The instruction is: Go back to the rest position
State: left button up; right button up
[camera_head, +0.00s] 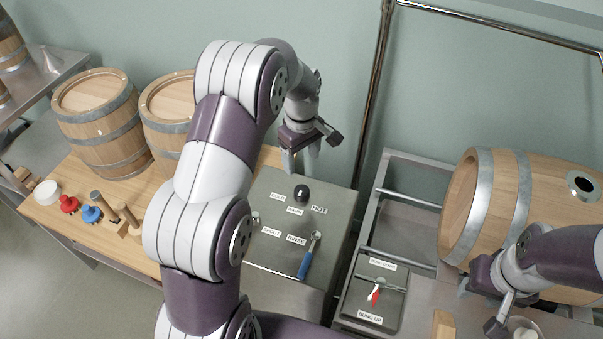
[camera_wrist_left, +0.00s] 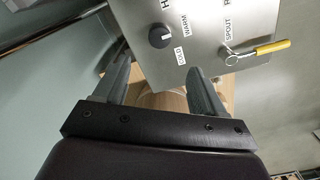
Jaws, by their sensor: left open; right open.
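My left gripper (camera_head: 302,158) is open and empty, raised above the far edge of the steel control panel (camera_head: 275,265). In the left wrist view its two fingers (camera_wrist_left: 158,76) stand apart with nothing between them. The black knob (camera_head: 301,193) on the panel is just below it and also shows beyond the fingers in the wrist view (camera_wrist_left: 161,36). My left arm hides part of the panel.
A blue-handled lever (camera_head: 309,256) is by RINSE; a yellow-handled lever (camera_wrist_left: 259,50) is by SPOUT. A lying barrel (camera_head: 515,205) fills the right.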

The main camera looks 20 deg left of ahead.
pick_arm(q)
jog(key=shift+r, duration=0.35)
jog(key=s+d+r+m, duration=0.1)
jog(key=s+d+m, duration=0.1)
jog(key=s+m, duration=0.4)
jog(key=s+d+r+m+t, duration=0.1)
jog(key=s+d+m, duration=0.2)
jog(key=s, duration=1)
jog(key=m, duration=0.3)
jog(key=shift+d+r+m, duration=0.2)
jog(key=shift+m, duration=0.2)
jog(key=shift+s, duration=0.1)
